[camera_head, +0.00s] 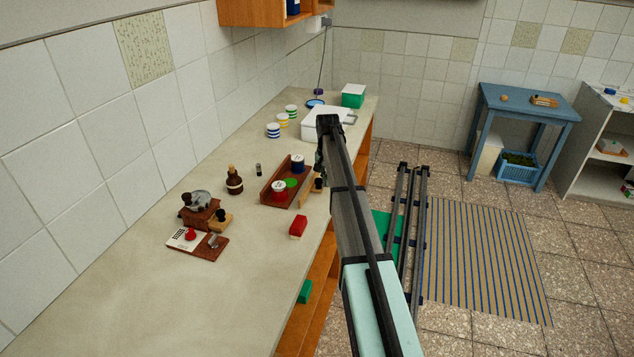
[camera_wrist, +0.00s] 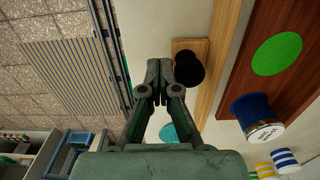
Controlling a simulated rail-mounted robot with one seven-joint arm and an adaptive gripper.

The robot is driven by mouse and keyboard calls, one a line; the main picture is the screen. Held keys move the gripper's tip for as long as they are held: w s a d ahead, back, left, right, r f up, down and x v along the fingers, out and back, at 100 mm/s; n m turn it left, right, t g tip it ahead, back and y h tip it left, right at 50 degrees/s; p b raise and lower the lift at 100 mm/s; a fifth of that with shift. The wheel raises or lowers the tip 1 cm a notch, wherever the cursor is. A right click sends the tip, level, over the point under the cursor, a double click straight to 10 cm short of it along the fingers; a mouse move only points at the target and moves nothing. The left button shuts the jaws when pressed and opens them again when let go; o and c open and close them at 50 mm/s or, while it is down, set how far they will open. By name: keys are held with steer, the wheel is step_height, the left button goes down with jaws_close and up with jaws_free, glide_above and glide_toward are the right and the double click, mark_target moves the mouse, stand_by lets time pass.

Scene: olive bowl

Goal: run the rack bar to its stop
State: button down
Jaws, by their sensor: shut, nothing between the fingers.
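A small wooden block with a black knob (camera_wrist: 190,68) sits beside a red-brown tray in the wrist view; the knob also shows in the head view (camera_head: 319,184). A light wooden strip (camera_wrist: 222,62) runs along the tray's near side. I cannot tell which of these is the rack bar, or whether block and strip join. My gripper (camera_wrist: 159,72) is shut and empty. Its fingertips are right beside the knob and overlap its edge in the wrist view; contact is unclear. In the head view my arm hides most of my gripper.
The tray (camera_head: 270,199) holds jars and a green disc (camera_head: 291,182). A red block (camera_head: 298,226) lies near the bench edge. A brown bottle (camera_head: 234,180) and a wooden device (camera_head: 199,214) stand left. A white box (camera_head: 312,124) is farther back. The front bench is bare.

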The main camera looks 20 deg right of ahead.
mark_target(318, 179)
steer(key=shift+w+a, duration=0.4)
steer(key=shift+a, duration=0.1)
steer(key=shift+w+a, duration=0.55)
steer(key=shift+a, duration=0.15)
steer(key=shift+s+d, duration=0.45)
steer(key=shift+d, duration=0.15)
steer(key=shift+r+p, duration=0.15)
steer(key=shift+p, duration=0.15)
steer(key=shift+r+p, duration=1.6)
steer(key=shift+r, duration=1.8)
